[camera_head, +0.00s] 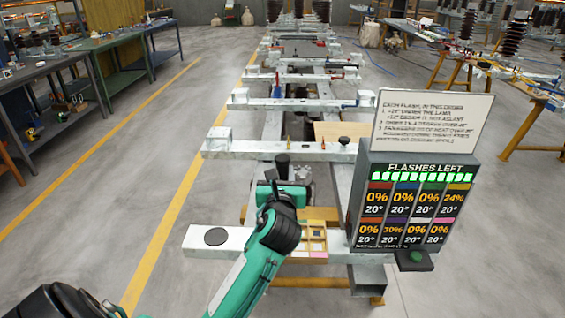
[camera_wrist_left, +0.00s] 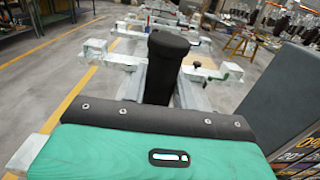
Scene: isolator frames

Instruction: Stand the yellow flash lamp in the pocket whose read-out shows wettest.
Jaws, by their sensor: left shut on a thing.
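My left gripper (camera_head: 281,186) is over the near part of the metal frame, behind a small pocketed tray (camera_head: 303,215). In the left wrist view the dark gripper parts (camera_wrist_left: 166,65) hide the lamp. The read-out panel (camera_head: 366,200) shows 30% in the purple cell (camera_head: 392,230), 24% in the yellow cell and 0% in the others. My arm covers the tray's left part; its right pockets show. My right gripper is out of view.
A white instruction sign (camera_head: 432,122) stands above the panel. A dark block with a green button (camera_head: 416,257) juts out below it. A dark disc (camera_head: 216,236) lies on the left end of the near beam (camera_head: 196,246). A dark knob (camera_head: 344,140) stands on the beam behind.

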